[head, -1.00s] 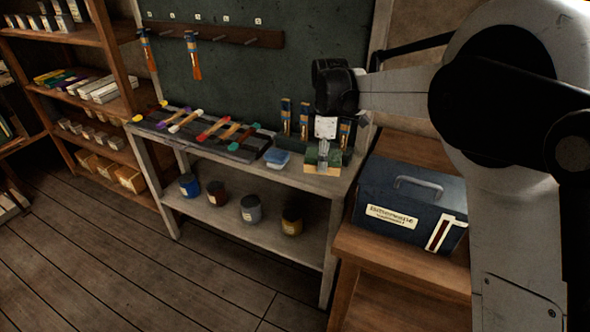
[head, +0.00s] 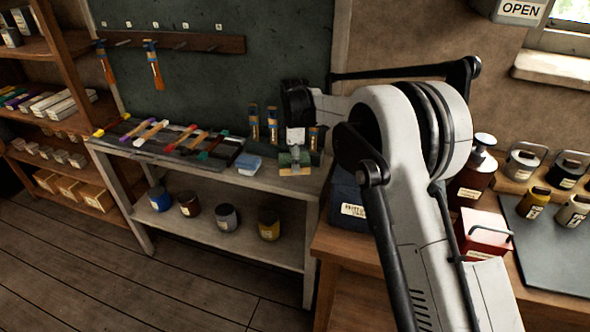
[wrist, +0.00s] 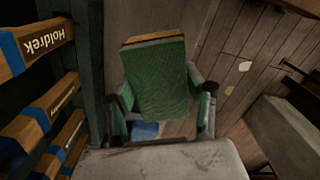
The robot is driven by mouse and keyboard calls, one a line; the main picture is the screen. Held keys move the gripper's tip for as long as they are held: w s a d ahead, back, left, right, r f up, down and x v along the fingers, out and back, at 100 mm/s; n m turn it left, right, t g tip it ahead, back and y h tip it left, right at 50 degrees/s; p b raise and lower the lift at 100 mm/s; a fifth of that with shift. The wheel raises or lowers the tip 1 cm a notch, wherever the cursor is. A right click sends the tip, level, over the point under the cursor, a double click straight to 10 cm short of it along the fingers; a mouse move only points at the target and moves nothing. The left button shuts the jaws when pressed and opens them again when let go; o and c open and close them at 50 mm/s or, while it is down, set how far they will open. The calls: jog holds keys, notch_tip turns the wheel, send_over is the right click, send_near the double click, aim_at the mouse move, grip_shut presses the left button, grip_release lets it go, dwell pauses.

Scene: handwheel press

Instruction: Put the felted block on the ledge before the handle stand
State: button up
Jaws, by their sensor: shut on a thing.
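The handle stand, with blue-banded wooden handles (head: 272,124), is just behind the block; the handles fill the left of the wrist view (wrist: 38,47). The bench's front ledge (head: 262,181) runs below. I cannot tell whether the block touches it.
A blue-lidded box (head: 248,164) stands left of the block, beside a dark rack of coloured-end tools (head: 180,142). A dark blue case (head: 349,207) sits on the wooden stand at right. Several jars (head: 227,217) are on the lower shelf.

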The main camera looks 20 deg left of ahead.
jog(key=shift+w+a+f, duration=0.1)
jog(key=shift+w+f, duration=0.15)
jog(key=shift+w, duration=0.2)
jog(key=shift+f, duration=1.95)
jog(key=shift+f, duration=0.1)
jog(key=shift+f, duration=0.1)
jog(key=o, duration=1.2)
notch_tip(320, 180, up, 12)
jog(key=shift+r, duration=0.2)
